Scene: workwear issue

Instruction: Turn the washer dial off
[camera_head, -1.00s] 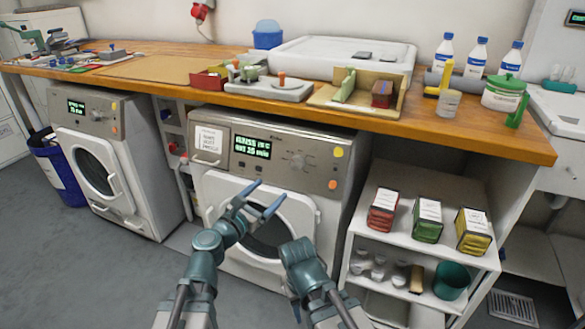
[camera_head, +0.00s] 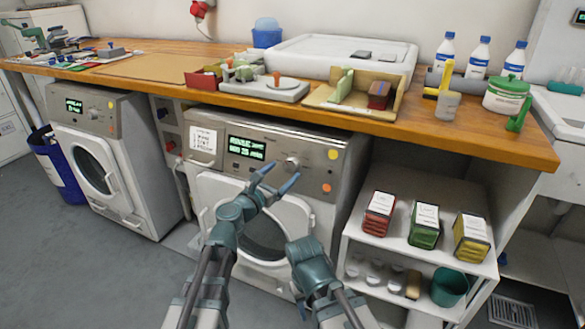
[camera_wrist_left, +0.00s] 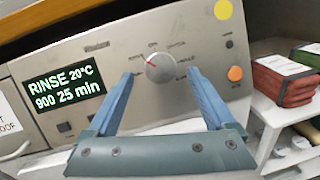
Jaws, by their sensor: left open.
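The washer dial (camera_wrist_left: 160,67) is a round silver knob on the grey front panel of the middle washer (camera_head: 280,145). Its red pointer mark faces up and to the left in the left wrist view. The dial also shows in the head view (camera_head: 291,163). The washer display (camera_wrist_left: 62,87) reads RINSE 20°C, 900, 25 min. My left gripper (camera_head: 281,174) is open, in front of the panel; in the left wrist view its blue fingers (camera_wrist_left: 160,78) lie left and right of the dial, with nothing between them visibly gripped. My right arm (camera_head: 311,265) shows at the lower middle; its fingertips are hidden.
A yellow (camera_wrist_left: 223,9) and an orange round button (camera_wrist_left: 235,73) sit right of the dial. A second washer (camera_head: 95,150) stands at the left. A shelf (camera_head: 415,255) with coloured packs is at the right. The wooden counter (camera_head: 440,125) overhangs the panel.

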